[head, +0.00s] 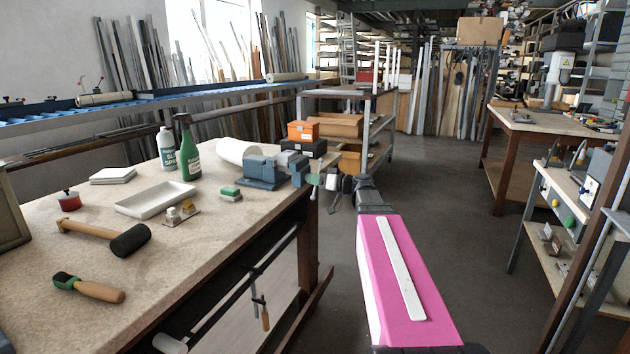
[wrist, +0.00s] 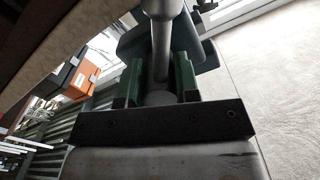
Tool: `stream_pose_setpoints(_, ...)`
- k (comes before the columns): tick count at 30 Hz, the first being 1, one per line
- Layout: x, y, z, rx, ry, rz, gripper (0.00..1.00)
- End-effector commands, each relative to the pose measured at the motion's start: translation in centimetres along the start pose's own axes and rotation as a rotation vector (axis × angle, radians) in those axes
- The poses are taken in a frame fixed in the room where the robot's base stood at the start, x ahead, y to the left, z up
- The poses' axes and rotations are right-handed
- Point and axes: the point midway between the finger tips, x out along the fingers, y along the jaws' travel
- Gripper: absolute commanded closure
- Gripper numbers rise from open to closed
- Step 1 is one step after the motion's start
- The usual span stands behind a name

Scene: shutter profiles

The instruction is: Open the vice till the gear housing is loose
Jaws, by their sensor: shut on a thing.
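The blue-grey vice (head: 262,172) stands on the near workbench at its right edge, its screw end facing my gripper. Its light metal handle bar (head: 314,192) hangs roughly upright at that end. My gripper (head: 320,180) reaches in from the right and is shut on this handle. In the wrist view the green fingers of my gripper (wrist: 158,78) stand on both sides of the grey handle bar (wrist: 162,40), with the vice body (wrist: 200,50) behind. I cannot clearly make out the gear housing; the vice jaws are small in the head view and hidden in the wrist view.
On the workbench (head: 215,240) lie a mallet (head: 110,237), a white tray (head: 156,199), a green bottle (head: 187,148) and a green-and-white block (head: 230,194). A white roll (head: 238,152) lies behind the vice. A clear floor aisle (head: 440,190) runs right of the bench.

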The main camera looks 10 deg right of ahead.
Motion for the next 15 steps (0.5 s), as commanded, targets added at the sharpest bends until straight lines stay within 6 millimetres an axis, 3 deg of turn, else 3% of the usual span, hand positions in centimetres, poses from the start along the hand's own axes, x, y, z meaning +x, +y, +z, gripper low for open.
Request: stream_pose_setpoints(15,-0.01,0.04,0.00,-0.361,-0.001,0.000,1.00)
